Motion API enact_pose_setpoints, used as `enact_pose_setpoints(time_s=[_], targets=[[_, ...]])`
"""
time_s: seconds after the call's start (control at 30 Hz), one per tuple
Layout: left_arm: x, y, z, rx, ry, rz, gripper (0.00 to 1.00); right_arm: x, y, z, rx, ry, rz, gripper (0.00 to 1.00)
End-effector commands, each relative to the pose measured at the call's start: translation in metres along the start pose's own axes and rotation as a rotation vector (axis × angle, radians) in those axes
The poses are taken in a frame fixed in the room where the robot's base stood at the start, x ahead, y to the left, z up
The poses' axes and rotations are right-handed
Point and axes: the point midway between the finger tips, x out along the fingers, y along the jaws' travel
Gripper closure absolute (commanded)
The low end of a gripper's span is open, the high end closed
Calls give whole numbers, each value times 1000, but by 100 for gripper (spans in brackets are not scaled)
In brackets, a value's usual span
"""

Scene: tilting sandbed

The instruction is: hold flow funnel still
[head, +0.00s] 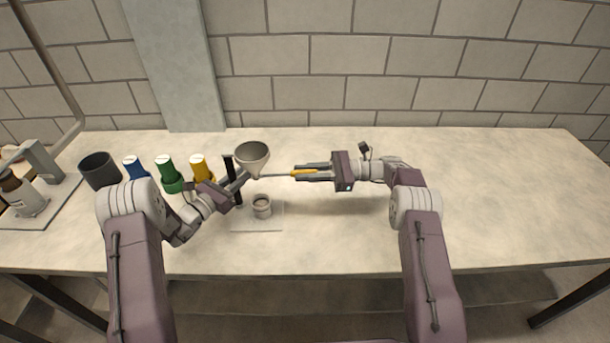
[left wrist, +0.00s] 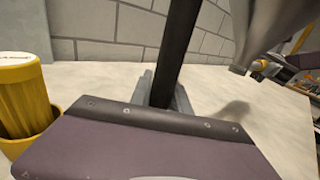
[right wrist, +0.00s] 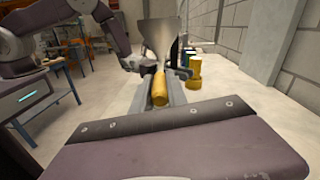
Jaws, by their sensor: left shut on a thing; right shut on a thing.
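A grey metal funnel (head: 252,154) sits above a small grey cup (head: 262,207) on a pale square base plate (head: 270,221). The funnel also shows in the left wrist view (left wrist: 268,28) and the right wrist view (right wrist: 160,38). A black upright post (head: 229,165) stands beside the funnel; it crosses the left wrist view (left wrist: 176,45). My left gripper (head: 243,178) is shut on the post. My right gripper (head: 298,173) is shut on the yellow handle (right wrist: 160,90) of a thin rod (head: 276,175), whose tip points at the funnel's lower end. Whether it touches is unclear.
Yellow (head: 199,167), green (head: 167,172) and blue (head: 134,166) capped containers stand left of the post, with a dark grey cup (head: 99,170) beyond. A balance-like stand with a brown bottle (head: 22,195) is at the far left. The table's right side is clear.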

Motion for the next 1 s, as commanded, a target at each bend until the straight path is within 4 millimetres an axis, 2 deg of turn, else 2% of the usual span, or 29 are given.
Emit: enact_pose_setpoints(time_s=[0.57, 0.6, 0.67, 1.0], targets=[[1, -2, -1, 1, 2, -4, 100, 2, 1, 0, -1, -1, 26, 100], [1, -2, -1, 1, 2, -4, 100, 2, 1, 0, -1, -1, 26, 73], [1, -2, -1, 1, 2, -4, 100, 2, 1, 0, -1, -1, 25, 59], [0, -1, 0, 0, 1, -1, 100, 1, -1, 4, -3, 0, 23, 59]])
